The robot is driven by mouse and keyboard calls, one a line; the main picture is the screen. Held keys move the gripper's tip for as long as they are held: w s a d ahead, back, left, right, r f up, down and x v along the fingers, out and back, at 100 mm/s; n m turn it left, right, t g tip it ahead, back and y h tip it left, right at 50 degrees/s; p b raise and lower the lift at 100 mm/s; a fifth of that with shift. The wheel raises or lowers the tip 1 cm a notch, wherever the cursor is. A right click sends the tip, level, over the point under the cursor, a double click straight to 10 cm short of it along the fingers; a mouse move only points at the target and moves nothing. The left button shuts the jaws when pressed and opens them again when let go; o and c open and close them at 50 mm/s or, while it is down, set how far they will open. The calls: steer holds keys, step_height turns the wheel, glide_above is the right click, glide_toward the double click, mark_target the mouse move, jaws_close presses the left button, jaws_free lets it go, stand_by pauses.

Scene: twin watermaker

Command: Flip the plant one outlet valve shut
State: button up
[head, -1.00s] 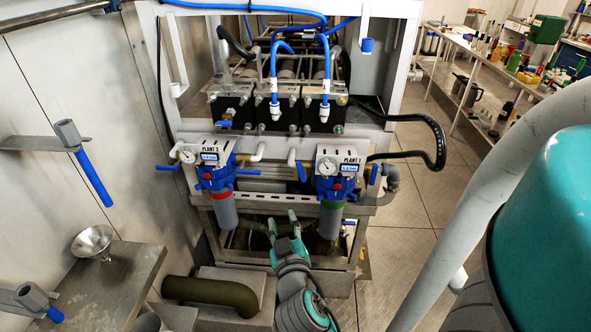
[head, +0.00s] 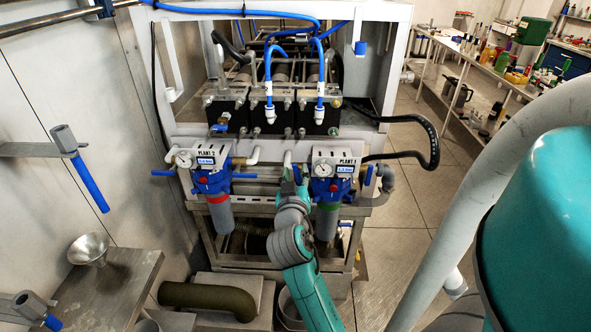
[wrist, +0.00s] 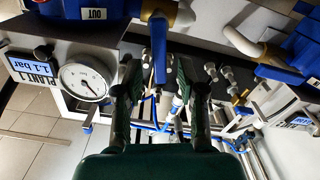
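The plant one filter unit (head: 322,185) is the right one in the head view, with a white gauge plate and a blue body. Its outlet valve's blue lever (wrist: 159,50) shows in the wrist view beside the OUT label (wrist: 94,14), on a pipe next to the blue housing. My gripper (head: 292,178) is at the left side of this unit, partly hiding the lever in the head view. In the wrist view my gripper (wrist: 159,82) is open, its two dark fingers on either side of the lever, with gaps visible. Contact cannot be told.
The plant two unit (head: 213,183) stands to the left, with its own blue levers. Plant one's gauge (wrist: 84,82) is close beside my fingers in the wrist view. Blue hoses (head: 268,70) and a black hose (head: 425,125) run around the frame.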

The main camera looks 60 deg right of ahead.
steer(key=shift+x, duration=1.15)
jaws_close()
steer(key=shift+s+d+r+m, duration=0.1)
steer(key=shift+s+m, duration=0.15)
steer(key=shift+m, duration=0.6)
steer(key=shift+s+d+m, duration=0.1)
steer(key=shift+s+m, duration=0.2)
steer(key=shift+m, duration=0.55)
jaws_free()
